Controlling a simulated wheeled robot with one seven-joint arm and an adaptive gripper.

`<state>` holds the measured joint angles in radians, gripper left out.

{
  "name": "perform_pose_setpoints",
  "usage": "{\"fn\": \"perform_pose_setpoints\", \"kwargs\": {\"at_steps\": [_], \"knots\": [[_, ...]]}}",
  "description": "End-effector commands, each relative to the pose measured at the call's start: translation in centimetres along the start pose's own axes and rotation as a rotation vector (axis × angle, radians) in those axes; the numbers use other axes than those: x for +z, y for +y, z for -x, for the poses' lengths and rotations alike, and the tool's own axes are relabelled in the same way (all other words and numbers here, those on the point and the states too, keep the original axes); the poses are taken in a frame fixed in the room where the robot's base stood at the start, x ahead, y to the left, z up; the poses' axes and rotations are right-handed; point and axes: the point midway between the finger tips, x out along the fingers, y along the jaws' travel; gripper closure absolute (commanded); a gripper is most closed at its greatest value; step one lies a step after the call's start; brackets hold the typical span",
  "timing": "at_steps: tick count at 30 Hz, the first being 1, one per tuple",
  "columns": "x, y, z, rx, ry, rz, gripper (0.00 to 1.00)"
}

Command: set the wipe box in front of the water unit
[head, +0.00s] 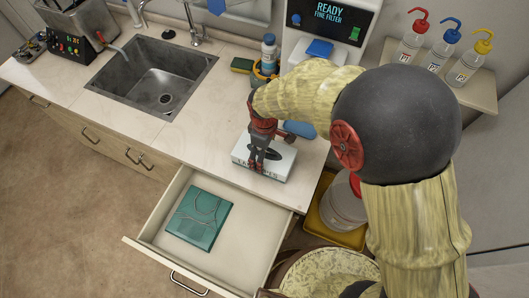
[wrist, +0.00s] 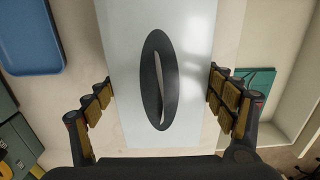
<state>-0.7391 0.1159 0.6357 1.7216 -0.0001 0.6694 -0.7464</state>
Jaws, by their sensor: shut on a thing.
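The wipe box (head: 285,160) is a white box with a black oval slot on top. In the head view it is at the front edge of the counter, just behind the open drawer. My gripper (head: 262,155) is over it, and in the wrist view the fingers (wrist: 162,95) are shut on the two long sides of the box (wrist: 190,35). I cannot tell whether the box rests on the counter or is slightly raised. The water unit (head: 332,25), with a lit display reading READY FINE FILTER, stands at the back; my arm hides its lower part.
The open drawer (head: 240,240) holds a teal packet (head: 199,218). A sink (head: 155,75) is to the left. A blue-capped bottle (head: 269,50) and a sponge (head: 241,65) stand at the back. A blue tray (wrist: 28,35) lies beside the box. The counter left of the box is clear.

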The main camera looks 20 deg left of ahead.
Motion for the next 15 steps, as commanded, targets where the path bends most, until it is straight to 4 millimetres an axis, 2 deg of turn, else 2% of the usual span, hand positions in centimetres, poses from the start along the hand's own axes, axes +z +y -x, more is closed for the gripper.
{"fn": "perform_pose_setpoints", "kwargs": {"at_steps": [9, 10, 15], "knots": [[-0.05, 0.03, -0.22, 0.001, 0.001, 0.000, 0.47], [-0.04, 0.02, -0.17, 0.001, 0.001, 0.000, 0.16], [-0.04, 0.02, -0.13, 0.001, 0.001, 0.000, 0.06]]}}
